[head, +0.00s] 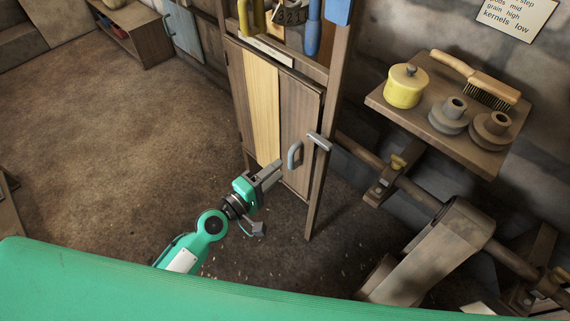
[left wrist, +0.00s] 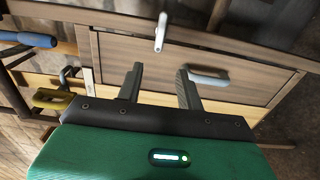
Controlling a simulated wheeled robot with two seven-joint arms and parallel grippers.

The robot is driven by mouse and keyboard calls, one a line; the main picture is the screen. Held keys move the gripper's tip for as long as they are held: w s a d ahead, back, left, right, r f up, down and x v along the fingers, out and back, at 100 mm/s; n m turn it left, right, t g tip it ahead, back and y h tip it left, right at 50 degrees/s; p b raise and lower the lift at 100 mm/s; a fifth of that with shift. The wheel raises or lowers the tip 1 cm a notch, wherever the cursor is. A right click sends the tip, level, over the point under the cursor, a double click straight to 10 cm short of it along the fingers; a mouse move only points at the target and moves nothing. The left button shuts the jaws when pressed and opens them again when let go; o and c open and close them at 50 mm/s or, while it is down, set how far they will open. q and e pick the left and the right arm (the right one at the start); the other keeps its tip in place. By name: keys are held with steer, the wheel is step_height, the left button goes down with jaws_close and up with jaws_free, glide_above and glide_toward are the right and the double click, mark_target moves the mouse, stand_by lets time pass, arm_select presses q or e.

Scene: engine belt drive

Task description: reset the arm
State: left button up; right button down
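My left gripper (head: 274,170) reaches in from the lower left in the head view, in front of the lower part of a wooden cabinet (head: 302,118). In the left wrist view its two fingers (left wrist: 162,88) stand apart with nothing between them. A grey handle (head: 295,155) on the brown panel is just beyond the fingertips; I cannot tell whether they touch. A second grey handle (head: 319,141) is to its right, on a narrow upright wooden piece. Two handles also show in the wrist view, one near the right finger (left wrist: 208,77). My right gripper is out of view.
A wall shelf (head: 412,107) at the right holds a yellow lidded pot (head: 404,86), a brush (head: 475,78) and two grey stepped pulleys (head: 448,115). Below it run a shaft and a belt (head: 430,255). Tools hang above the cabinet. The floor (head: 120,130) at left is clear.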

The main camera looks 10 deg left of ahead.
arm_select(q)
steer(key=shift+s+a, duration=0.2)
steer(key=shift+s, duration=0.1)
arm_select(e)
steer(key=shift+w+r, duration=0.15)
steer(key=shift+r, duration=0.05)
